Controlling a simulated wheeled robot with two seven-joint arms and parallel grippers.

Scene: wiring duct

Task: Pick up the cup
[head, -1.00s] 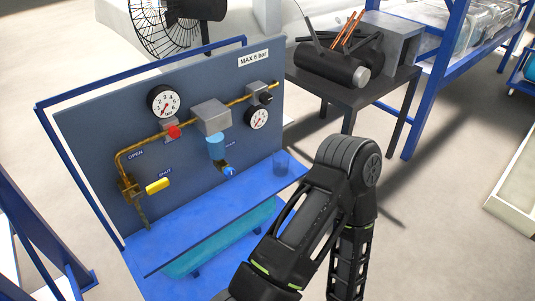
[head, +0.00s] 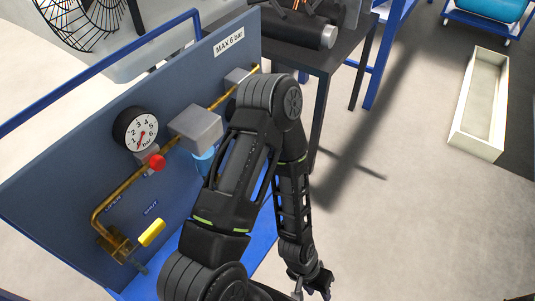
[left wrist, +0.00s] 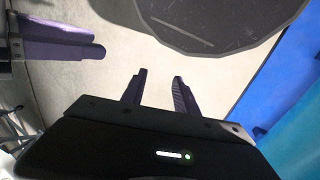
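The cup does not show clearly in either view now; in the head view my left arm covers the part of the blue bench where it stood. My left gripper (head: 315,282) hangs low at the bottom of the head view, right of the bench. In the left wrist view its two fingers (left wrist: 160,90) are apart with nothing between them, over pale floor. Two dark purple finger-like bars (left wrist: 62,42) at the upper left of that view look like my right gripper; their opening is unclear.
The panel (head: 60,190) with gauge (head: 135,130), pipes and yellow handle (head: 151,232) stands left of my arm. A dark table (head: 335,50) stands behind. A pale trough (head: 480,110) lies at the right. The floor between is clear.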

